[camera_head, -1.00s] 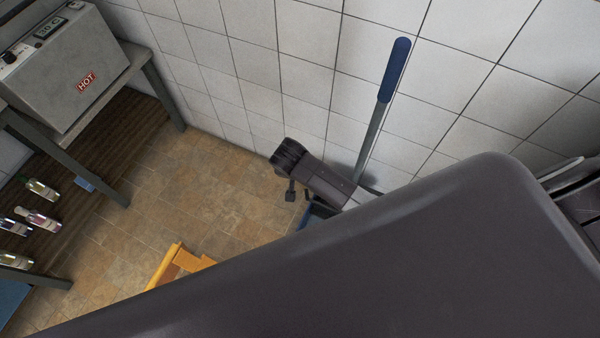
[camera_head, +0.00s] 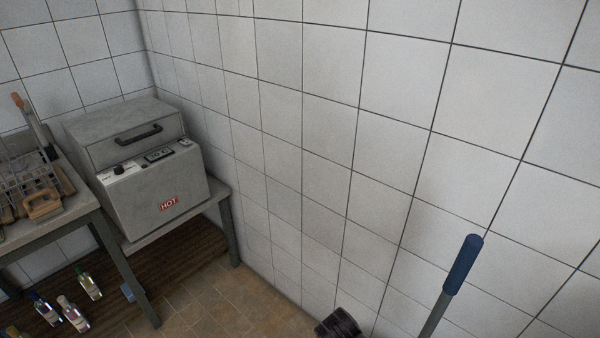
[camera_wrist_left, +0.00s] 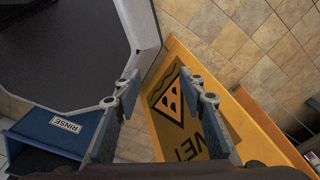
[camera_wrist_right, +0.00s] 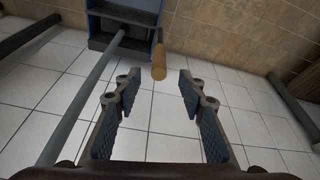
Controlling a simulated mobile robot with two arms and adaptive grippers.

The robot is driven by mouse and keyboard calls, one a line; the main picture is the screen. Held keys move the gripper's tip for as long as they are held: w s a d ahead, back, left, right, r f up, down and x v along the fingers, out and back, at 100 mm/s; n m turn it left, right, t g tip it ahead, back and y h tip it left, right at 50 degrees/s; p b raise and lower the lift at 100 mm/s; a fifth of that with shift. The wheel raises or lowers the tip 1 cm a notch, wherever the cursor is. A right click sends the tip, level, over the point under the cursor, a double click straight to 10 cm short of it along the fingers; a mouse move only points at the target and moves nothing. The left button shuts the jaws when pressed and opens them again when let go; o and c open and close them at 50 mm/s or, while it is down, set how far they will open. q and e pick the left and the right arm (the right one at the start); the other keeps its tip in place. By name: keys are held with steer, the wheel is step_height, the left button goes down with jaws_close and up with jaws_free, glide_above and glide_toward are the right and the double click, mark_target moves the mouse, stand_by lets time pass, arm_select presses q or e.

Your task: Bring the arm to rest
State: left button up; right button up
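My left gripper (camera_wrist_left: 163,88) shows in the left wrist view with its two fingers apart and nothing between them. A yellow sign is behind its fingertips; I cannot tell how far. In the head view only a dark rounded part, which looks like part of one of my arms, shows at the bottom edge; neither gripper's fingers can be seen there.
A blue-handled pole (camera_head: 463,265) stands near the tiled wall. A grey box marked HOT (camera_head: 155,190) sits on a table at left, with bottles (camera_head: 88,282) below. The left wrist view shows the yellow sign (camera_wrist_left: 215,120) and a blue RINSE bucket (camera_wrist_left: 60,132). A wooden-ended handle (camera_wrist_right: 158,62) is beyond my right gripper.

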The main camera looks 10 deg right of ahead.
steer(key=s+d+f+n+g+y, duration=0.1)
steer(key=s+f+n, duration=0.2)
steer(key=s+f, duration=0.55)
steer(key=s+d+f+n, duration=0.2)
steer(key=s+f, duration=0.3)
steer(key=f, duration=0.6)
steer(key=s+d+f+n, duration=0.1)
steer(key=s+f, duration=0.2)
steer(key=s, duration=0.5)
steer(key=s+d+f+n+y, duration=0.1)
steer(key=s+f, duration=0.3)
steer(key=s, duration=0.4)
steer(key=s+d+f+n, duration=0.1)
steer(key=s+f+n, duration=0.1)
steer(key=s+f, duration=0.2)
steer(key=s, duration=0.3)
steer(key=shift+s+n+g, duration=0.3)
steer(key=shift+s+n, duration=0.1)
